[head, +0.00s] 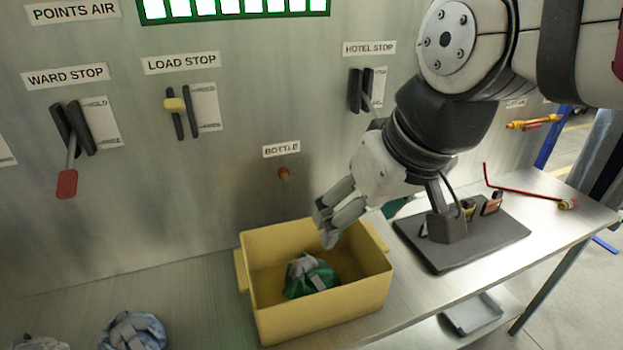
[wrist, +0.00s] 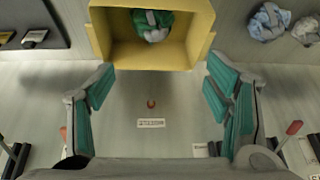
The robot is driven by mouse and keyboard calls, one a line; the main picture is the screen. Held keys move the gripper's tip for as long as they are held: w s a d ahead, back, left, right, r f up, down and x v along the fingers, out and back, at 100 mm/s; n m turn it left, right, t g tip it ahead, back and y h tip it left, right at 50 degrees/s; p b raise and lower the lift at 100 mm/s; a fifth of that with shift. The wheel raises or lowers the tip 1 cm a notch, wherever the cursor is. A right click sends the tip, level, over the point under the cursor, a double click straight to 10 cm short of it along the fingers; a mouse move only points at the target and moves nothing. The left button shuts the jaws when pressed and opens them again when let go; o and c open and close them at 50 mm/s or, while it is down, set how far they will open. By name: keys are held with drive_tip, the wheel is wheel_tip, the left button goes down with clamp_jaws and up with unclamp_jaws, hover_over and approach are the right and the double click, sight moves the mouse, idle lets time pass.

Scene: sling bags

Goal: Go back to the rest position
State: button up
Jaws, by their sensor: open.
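My gripper (head: 335,212) is open and empty, above the back right part of the yellow bin in the head view. In the wrist view, my gripper (wrist: 160,100) shows its two green-padded fingers spread wide with nothing between them. The yellow bin (head: 318,318) stands on the metal bench, and it also shows in the wrist view (wrist: 100,32). A green and grey sling bag (head: 312,280) lies inside the bin, and the wrist view shows it too (wrist: 152,24). It is apart from the fingers.
Blue-grey bags (head: 133,332) lie on the bench left of the bin. A dark board (head: 490,235) with small parts lies to the right, near a red rod (head: 525,192). The wall behind carries levers (head: 70,150) and a red knob (head: 284,173) below the BOTTLE label.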

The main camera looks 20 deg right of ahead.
drive_tip(key=shift+s+d+r+m+t+h, duration=0.1)
drive_tip(key=shift+s+r+m+t+h, duration=0.1)
drive_tip(key=shift+s, duration=0.4)
drive_tip(key=shift+s+d+r+m+t+h, duration=0.1)
drive_tip(key=shift+s+h, duration=0.1)
drive_tip(key=shift+s, duration=0.35)
drive_tip(key=shift+w+f+b, duration=0.45)
